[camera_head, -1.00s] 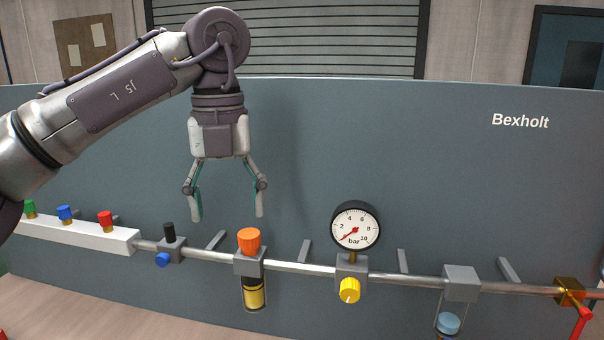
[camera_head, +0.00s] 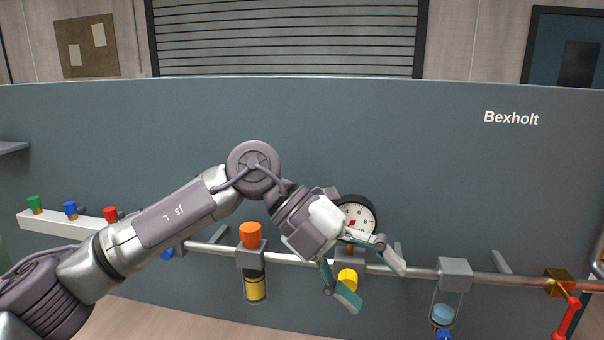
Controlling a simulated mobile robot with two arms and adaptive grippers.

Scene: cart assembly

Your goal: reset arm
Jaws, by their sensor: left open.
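My left arm comes in from the lower left. Its gripper (camera_head: 372,281) is open and empty, tilted down to the right, with its fingers spread apart. In the picture it overlaps the pressure gauge (camera_head: 363,215) and the yellow knob (camera_head: 347,279) on the pipe. I cannot tell whether it touches them. The gripper body hides the gauge's left and lower parts. My right gripper is not in view.
A pipe (camera_head: 419,271) runs along the grey panel (camera_head: 440,170). It carries an orange-topped unit (camera_head: 250,236), a grey block (camera_head: 455,273) and a red-handled valve (camera_head: 567,316). A white manifold (camera_head: 62,229) has green, blue and red caps. The upper panel is clear.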

